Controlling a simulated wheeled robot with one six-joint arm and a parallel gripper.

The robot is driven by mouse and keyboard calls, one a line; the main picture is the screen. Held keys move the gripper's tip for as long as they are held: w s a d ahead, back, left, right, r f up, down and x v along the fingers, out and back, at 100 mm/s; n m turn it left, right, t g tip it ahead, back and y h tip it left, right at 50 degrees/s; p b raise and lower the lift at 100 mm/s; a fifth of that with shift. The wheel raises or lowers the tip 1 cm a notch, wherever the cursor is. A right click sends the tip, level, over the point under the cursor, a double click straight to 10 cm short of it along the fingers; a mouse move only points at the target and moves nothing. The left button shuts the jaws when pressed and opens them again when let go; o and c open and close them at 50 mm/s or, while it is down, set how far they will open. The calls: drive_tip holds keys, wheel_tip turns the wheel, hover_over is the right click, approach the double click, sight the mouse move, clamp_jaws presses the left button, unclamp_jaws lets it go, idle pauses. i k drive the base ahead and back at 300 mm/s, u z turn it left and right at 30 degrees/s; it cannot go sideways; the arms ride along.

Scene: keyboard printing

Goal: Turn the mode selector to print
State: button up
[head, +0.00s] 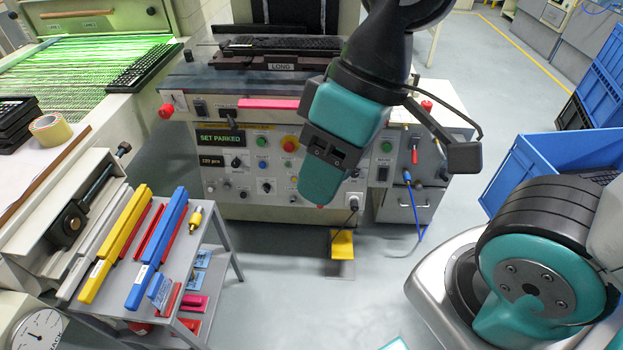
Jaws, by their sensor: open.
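The machine's front control panel (250,170) stands ahead, with several knobs, buttons and switches. A black knob (238,162) sits beside the "120 pcs" display, and another dark knob (267,186) is lower down. The small labels are unreadable, so I cannot tell which control is the mode selector or where it points. A "SET PARKED" display (220,139) is lit green. My teal and black gripper (322,180) hangs in front of the panel's right part, open, with nothing seen in it. It hides some controls there, and its contact with the panel cannot be judged.
A grey cart (228,268) at lower left carries yellow, blue and red bars. A green-lit thread bed (85,65) is at upper left. Blue crates (540,165) stand at right. A yellow pedal (342,244) lies below the panel. The floor between is clear.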

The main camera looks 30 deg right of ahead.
sight(266, 187)
drive_tip(key=z, duration=0.55)
drive_tip(key=i, duration=0.95)
drive_tip(key=u, duration=0.7)
